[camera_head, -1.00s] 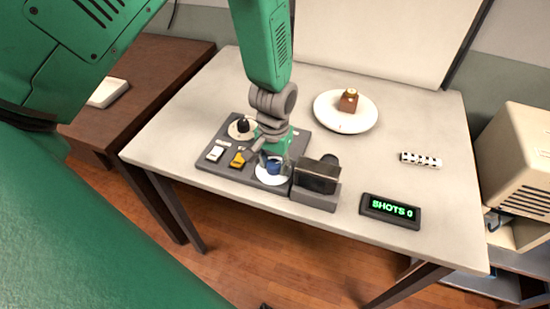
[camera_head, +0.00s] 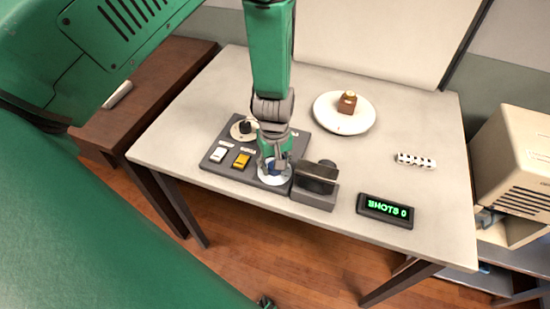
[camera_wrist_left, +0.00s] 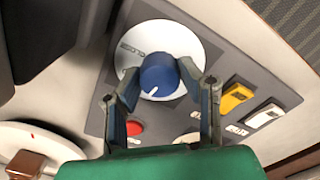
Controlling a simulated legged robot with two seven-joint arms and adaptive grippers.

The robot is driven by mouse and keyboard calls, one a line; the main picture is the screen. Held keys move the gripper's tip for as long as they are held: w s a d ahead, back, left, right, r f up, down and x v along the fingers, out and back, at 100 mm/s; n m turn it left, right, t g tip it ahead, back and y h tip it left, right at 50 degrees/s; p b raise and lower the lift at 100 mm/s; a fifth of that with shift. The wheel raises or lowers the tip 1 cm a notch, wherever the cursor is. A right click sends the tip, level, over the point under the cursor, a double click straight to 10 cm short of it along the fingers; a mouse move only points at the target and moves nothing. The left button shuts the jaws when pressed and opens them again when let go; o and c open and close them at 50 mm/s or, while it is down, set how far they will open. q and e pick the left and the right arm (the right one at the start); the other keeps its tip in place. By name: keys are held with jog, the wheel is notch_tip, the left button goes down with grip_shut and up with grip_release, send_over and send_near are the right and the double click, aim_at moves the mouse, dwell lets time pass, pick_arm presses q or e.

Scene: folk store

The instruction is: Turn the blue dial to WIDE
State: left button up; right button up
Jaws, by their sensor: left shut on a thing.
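The blue dial (camera_wrist_left: 158,76) stands on a white disc (camera_wrist_left: 182,42) on the dark control panel (camera_wrist_left: 100,118). In the left wrist view a white line on the dial points to the lower left. The word CLOSE shows on the disc's left part; I cannot make out WIDE. My left gripper (camera_wrist_left: 166,84) reaches down with a finger on each side of the dial, shut on it. In the head view the gripper (camera_head: 274,165) largely hides the dial. My right gripper is not in view.
The panel also carries a black knob (camera_head: 245,127), a white switch (camera_head: 219,154), a yellow switch (camera_head: 242,160) and a red button (camera_wrist_left: 134,128).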

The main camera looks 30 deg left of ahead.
pick_arm(q)
jog(key=shift+d+n, duration=0.1)
jog(key=shift+n, duration=0.3)
jog(key=o, duration=1.1)
jog(key=shift+r, duration=0.2)
notch_tip(320, 180, up, 11)
jog(key=shift+w+r, duration=0.1)
jog(key=shift+r, duration=0.1)
